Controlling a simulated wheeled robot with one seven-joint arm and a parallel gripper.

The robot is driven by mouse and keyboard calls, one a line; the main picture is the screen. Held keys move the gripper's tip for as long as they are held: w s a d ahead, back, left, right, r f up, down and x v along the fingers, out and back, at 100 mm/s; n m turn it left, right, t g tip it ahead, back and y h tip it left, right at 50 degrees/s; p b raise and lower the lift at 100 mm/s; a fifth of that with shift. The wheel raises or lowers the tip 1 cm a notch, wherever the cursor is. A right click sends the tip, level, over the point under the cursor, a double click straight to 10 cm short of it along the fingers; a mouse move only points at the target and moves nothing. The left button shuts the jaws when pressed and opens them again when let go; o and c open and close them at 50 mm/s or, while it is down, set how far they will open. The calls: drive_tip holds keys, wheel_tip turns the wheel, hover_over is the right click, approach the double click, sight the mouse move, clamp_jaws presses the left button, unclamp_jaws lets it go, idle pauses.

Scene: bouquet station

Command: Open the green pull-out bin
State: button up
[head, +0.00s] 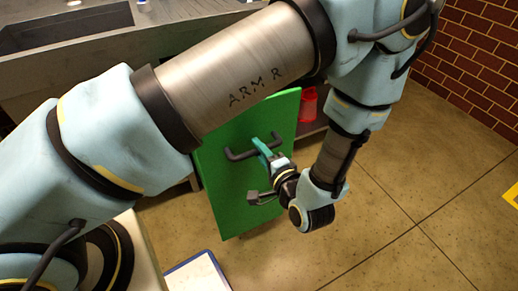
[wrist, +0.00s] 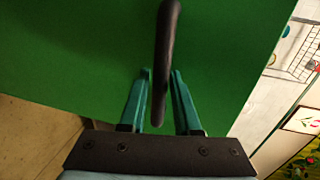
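The green pull-out bin's flat front panel (head: 228,195) stands below the counter in the head view and fills most of the wrist view (wrist: 70,50). A dark bar handle (head: 238,156) is fixed to it and also shows in the wrist view (wrist: 168,45). My gripper (head: 262,148) is at the handle. In the wrist view, its two teal fingers (wrist: 161,85) stand on either side of the bar, with narrow green gaps showing, so it looks open around the handle. My arm covers the panel's upper left, and the bin's inside is hidden.
A grey counter with a sink (head: 65,28) is at the back left. A red container (head: 308,104) sits just right of the panel. A blue-edged white board (head: 197,273) lies at the bottom. The tiled floor (head: 400,215) is clear at the right, before a brick wall (head: 475,50).

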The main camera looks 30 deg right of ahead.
drive_tip(key=shift+o, duration=1.4)
drive_tip(key=v, duration=1)
drive_tip(key=shift+s, duration=0.4)
